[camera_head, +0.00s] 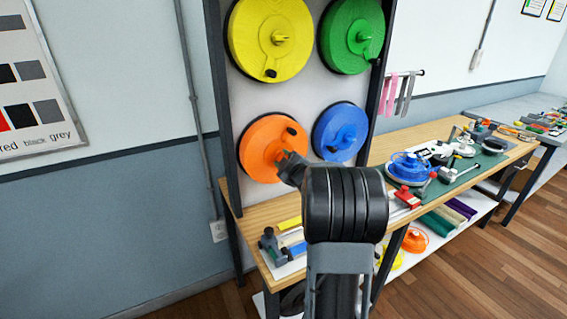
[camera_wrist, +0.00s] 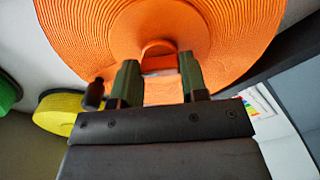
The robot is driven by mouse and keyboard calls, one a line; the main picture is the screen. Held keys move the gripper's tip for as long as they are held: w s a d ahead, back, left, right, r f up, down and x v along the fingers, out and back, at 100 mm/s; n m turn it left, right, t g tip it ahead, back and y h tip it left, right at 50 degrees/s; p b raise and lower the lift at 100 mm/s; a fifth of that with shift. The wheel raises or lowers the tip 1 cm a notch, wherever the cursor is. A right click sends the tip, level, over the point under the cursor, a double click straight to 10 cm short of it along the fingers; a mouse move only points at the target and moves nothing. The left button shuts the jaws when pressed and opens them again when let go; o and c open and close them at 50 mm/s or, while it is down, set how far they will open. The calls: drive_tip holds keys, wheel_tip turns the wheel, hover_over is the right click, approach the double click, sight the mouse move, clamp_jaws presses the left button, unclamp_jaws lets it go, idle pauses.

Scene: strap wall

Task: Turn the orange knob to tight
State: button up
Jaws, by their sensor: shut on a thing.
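The orange knob is the middle part of the orange disc (camera_head: 262,140), which is mounted low on the left of the upright panel. The disc fills the upper part of the wrist view (camera_wrist: 215,30), and its knob (camera_wrist: 158,60) shows at the centre. My gripper (camera_wrist: 158,75) has its two green-tipped fingers on either side of the knob and is shut on it. In the head view my arm and gripper (camera_head: 284,160) reach to the disc's lower right and hide the knob. A black peg (camera_head: 291,128) stands near the disc's upper right edge. Any tight marking cannot be made out.
A yellow disc (camera_head: 270,38) and a green disc (camera_head: 352,35) sit above, and a blue disc (camera_head: 341,131) sits close on the right. A wooden bench (camera_head: 250,212) below carries tools and parts. Pink and grey straps (camera_head: 390,92) hang at the right.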

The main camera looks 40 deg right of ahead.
drive_tip(key=shift+m+p, duration=0.85)
drive_tip(key=shift+m, duration=4.15)
drive_tip(key=o, duration=0.9)
drive_tip(key=shift+s, duration=0.1)
drive_tip(key=s, duration=0.4)
drive_tip(key=s+a+b, duration=0.1)
drive_tip(key=s, duration=0.4)
drive_tip(key=s+a, duration=0.1)
drive_tip(key=s, duration=0.3)
drive_tip(key=shift+s+b, duration=0.25)
drive_tip(key=shift+b, duration=0.05)
